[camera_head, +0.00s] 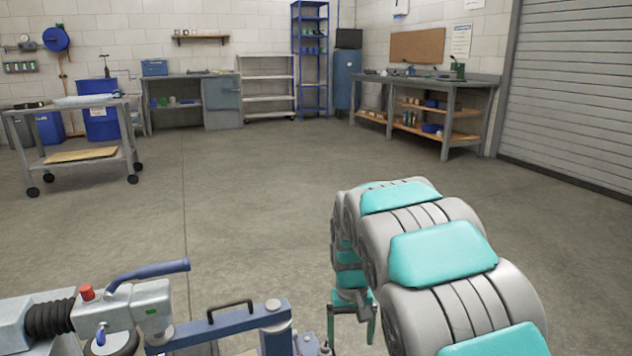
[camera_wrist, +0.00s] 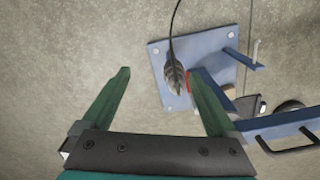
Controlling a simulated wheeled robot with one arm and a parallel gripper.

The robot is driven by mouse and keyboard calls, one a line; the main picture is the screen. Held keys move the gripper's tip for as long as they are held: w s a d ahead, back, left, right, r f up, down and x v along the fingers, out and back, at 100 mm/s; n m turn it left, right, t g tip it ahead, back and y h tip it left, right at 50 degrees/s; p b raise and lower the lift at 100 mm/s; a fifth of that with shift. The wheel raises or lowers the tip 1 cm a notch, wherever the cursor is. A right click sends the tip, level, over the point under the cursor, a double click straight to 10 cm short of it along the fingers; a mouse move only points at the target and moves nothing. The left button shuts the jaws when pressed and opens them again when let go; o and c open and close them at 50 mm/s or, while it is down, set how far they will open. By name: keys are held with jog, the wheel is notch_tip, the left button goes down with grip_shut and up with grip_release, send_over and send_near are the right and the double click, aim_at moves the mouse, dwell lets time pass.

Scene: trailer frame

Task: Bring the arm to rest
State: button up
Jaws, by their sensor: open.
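My arm is bent and reaches forward from the lower right. In the wrist view the right finger overlaps part of a blue metal plate (camera_wrist: 170,80) that lies below. I cannot tell how far apart they are.
A blue frame with a black handle (camera_head: 230,309) and a grey coupling with a red knob (camera_head: 87,292) stand left of my gripper. A dark cable with a leaf-shaped end (camera_wrist: 174,76) hangs near the plate. A wheeled cart (camera_head: 85,157) stands left. The central floor is clear.

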jog(key=s+d+r+p, duration=0.2)
jog(key=s+r, duration=0.2)
jog(key=s, duration=0.7)
jog(key=s+d+r+g+p, duration=0.1)
jog(key=s+d+r+p, duration=0.1)
jog(key=s, duration=1)
jog(key=s+d+r+p, duration=0.2)
jog(key=s+r, duration=0.5)
jog(key=s, duration=0.4)
jog(key=shift+s+d+m, duration=0.2)
jog(key=shift+d+m, duration=0.2)
jog(key=shift+d, duration=0.25)
jog(key=shift+s, duration=0.25)
jog(key=shift+c, duration=0.2)
